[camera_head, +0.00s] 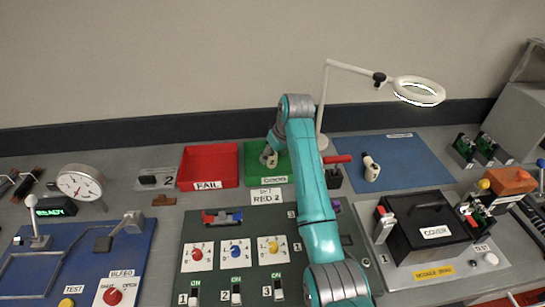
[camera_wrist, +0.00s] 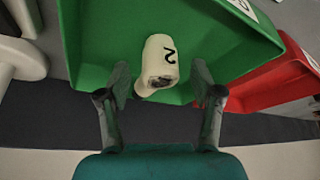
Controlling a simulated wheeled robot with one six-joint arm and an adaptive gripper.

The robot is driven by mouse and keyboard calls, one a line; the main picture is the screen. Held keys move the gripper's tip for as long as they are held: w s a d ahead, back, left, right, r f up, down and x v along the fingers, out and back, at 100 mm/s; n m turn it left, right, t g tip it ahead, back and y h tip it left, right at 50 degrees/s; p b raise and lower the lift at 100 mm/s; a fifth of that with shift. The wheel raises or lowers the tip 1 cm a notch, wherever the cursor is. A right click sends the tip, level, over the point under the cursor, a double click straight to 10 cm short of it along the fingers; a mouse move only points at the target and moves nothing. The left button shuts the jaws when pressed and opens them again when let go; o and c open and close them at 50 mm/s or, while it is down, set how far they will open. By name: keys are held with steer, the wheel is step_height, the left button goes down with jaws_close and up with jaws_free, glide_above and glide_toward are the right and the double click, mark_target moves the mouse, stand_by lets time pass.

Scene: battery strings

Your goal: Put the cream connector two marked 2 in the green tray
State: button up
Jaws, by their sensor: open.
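The cream connector marked 2 (camera_wrist: 158,66) is in the green tray (camera_wrist: 95,28) in the wrist view, its 2 facing the camera. Its near end shows a dark opening. My gripper (camera_wrist: 160,98) is open, with one finger to each side of the connector and a visible gap to each. In the head view my gripper (camera_head: 270,154) is over the green tray (camera_head: 283,172), which has a label on its front, and my arm hides part of the tray. The connector is small there and partly covered by my gripper.
A red tray marked FAIL (camera_head: 210,160) stands just left of the green one. Another cream piece (camera_head: 371,170) lies on the blue mat (camera_head: 405,165) to the right. A magnifier lamp (camera_head: 420,90) stands behind. A dark switch panel (camera_head: 215,265) lies in front.

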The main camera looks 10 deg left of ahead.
steer(key=v, duration=1)
steer(key=shift+r, duration=0.15)
